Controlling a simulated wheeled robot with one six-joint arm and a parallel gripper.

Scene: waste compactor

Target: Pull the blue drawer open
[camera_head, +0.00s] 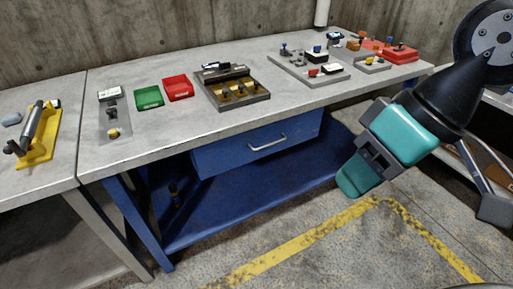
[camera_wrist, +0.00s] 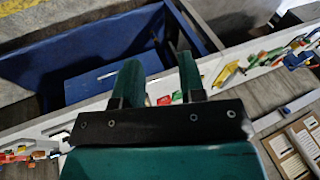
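The blue drawer (camera_head: 225,155) hangs under the grey workbench top and looks shut. Its pale bar handle (camera_head: 267,143) sits across the middle of its front. In the wrist view the drawer front (camera_wrist: 82,87) shows beyond the fingers, partly hidden by the left one, with its handle (camera_wrist: 107,75) small beside that finger. My gripper (camera_head: 358,178) is teal and black, to the right of the drawer and apart from the handle. In the wrist view my gripper (camera_wrist: 160,72) has its two fingers spread with nothing between them.
A blue lower shelf (camera_head: 250,205) lies below the drawer. The floor in front, with yellow lines (camera_head: 300,245), is clear.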

